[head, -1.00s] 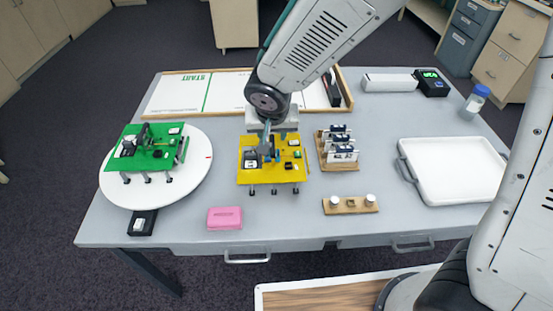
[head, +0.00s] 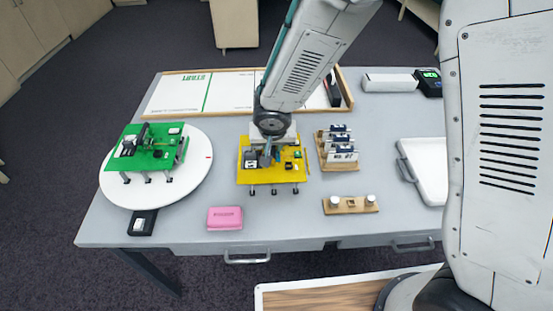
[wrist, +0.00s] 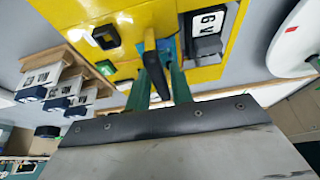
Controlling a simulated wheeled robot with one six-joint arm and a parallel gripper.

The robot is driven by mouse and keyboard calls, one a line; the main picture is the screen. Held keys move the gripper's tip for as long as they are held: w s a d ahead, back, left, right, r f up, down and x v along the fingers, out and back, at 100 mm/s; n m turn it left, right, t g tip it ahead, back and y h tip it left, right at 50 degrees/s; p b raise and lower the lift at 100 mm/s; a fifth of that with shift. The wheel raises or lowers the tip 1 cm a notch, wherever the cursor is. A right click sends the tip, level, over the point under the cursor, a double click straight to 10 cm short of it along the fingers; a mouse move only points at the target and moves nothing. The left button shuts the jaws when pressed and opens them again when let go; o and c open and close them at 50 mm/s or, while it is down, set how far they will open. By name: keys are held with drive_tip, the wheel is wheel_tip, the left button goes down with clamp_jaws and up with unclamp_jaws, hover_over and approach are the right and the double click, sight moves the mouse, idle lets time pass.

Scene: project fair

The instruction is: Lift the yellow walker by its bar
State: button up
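The yellow walker (head: 284,173) is a yellow board on short legs, standing on the grey table, with small dark and green parts on top. My gripper (head: 267,157) is right above its rear left part and hides some of it. In the wrist view, the yellow board (wrist: 225,22) fills the top, with a black block and a white label marked 6V. There the green fingers of my gripper (wrist: 160,78) stand apart on either side of a dark upright bar (wrist: 152,62). Whether they touch the bar is hard to see.
A green walker (head: 158,153) stands on a white round plate (head: 200,185) at left. A wooden rack (head: 340,166) of labelled parts is close on the right. A pink block (head: 225,218) and small wooden stand (head: 350,205) are in front. A white tray (head: 425,170) is far right.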

clamp_jaws()
drive_tip(key=shift+r, duration=0.15)
